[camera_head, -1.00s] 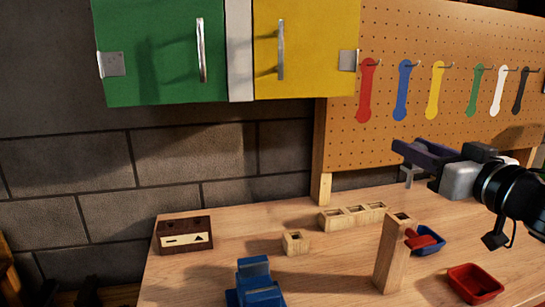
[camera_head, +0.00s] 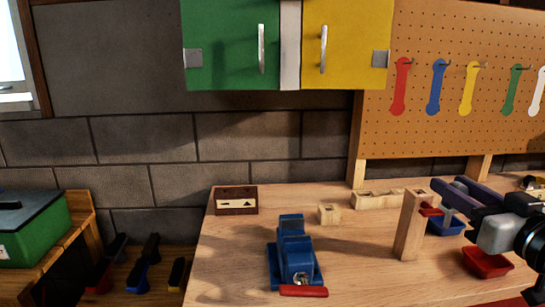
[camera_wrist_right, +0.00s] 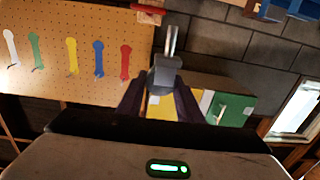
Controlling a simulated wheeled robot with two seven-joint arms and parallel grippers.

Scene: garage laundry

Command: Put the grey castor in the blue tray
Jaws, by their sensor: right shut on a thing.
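My right gripper (camera_head: 450,187) is shut on the grey castor, above the bench at the right of the head view. The castor (camera_wrist_right: 167,76) shows between the dark fingers in the right wrist view, its metal stem pointing up in that picture. In the head view the fingers partly hide it. The blue tray (camera_head: 447,230) lies on the bench just below the fingers in the picture, partly hidden by the wooden post. The castor is apart from the tray. My left gripper is not in view.
A wooden post (camera_head: 409,232) with a red piece at its top stands left of the blue tray. A red tray (camera_head: 488,263) is in front. A blue vise (camera_head: 293,252), wooden blocks (camera_head: 375,199) and a dark box (camera_head: 237,201) are farther left. Bench surface between them is clear.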

